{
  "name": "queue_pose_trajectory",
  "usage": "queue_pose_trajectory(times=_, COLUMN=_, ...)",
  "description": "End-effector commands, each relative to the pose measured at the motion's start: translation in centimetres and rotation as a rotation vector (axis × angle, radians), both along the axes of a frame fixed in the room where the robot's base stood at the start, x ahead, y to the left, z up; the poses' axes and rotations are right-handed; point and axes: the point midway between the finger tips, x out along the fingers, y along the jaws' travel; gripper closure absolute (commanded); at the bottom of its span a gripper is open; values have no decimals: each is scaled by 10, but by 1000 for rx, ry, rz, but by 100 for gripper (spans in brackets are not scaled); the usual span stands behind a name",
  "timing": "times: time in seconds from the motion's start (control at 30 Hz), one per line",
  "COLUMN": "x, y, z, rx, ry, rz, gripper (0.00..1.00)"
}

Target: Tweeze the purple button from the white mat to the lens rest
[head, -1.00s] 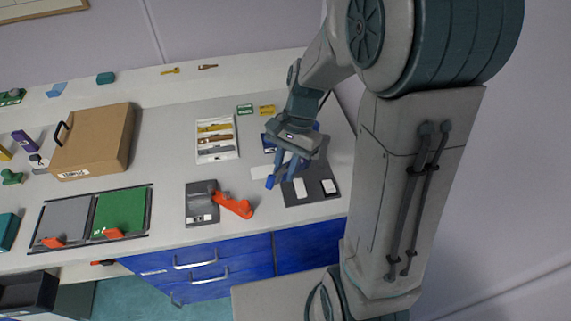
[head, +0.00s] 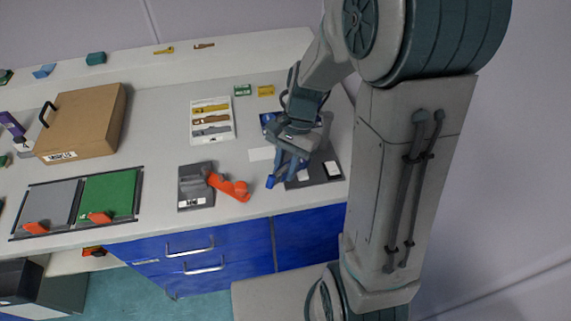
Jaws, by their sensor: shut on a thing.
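My gripper (head: 281,178) points down over the front right of the counter, beside the left edge of a dark grey tray (head: 325,178). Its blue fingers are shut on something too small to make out. I cannot pick out the purple button. Two small white pads lie on the dark tray: one to the right (head: 332,169) and one partly behind the fingers (head: 303,175). A white rectangle (head: 261,154) lies on the counter left of the gripper. I cannot tell which is the white mat, nor identify the lens rest.
A grey device with an orange handle (head: 230,187) stands just left of my gripper. A white tray of tools (head: 229,128) lies behind it. Green (head: 242,90) and yellow (head: 265,91) blocks lie at the back. A cardboard-coloured case (head: 85,120) and green panel (head: 108,195) are farther left.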

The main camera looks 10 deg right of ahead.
Motion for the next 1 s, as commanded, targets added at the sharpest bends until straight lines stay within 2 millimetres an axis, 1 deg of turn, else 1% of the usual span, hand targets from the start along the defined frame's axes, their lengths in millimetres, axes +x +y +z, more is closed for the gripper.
queue_pose_trajectory(times=0.2, x=0, y=0, z=1, rx=0, ry=0, rz=0, gripper=100)
queue_pose_trajectory(times=0.23, x=0, y=0, z=1, rx=0, ry=0, rz=0, gripper=76)
queue_pose_trajectory(times=0.8, x=0, y=0, z=1, rx=0, ry=0, rz=0, gripper=76)
queue_pose_trajectory(times=0.87, x=0, y=0, z=5, rx=0, ry=0, rz=0, gripper=76)
queue_pose_trajectory(times=1.0, x=0, y=0, z=22, rx=0, ry=0, rz=0, gripper=76)
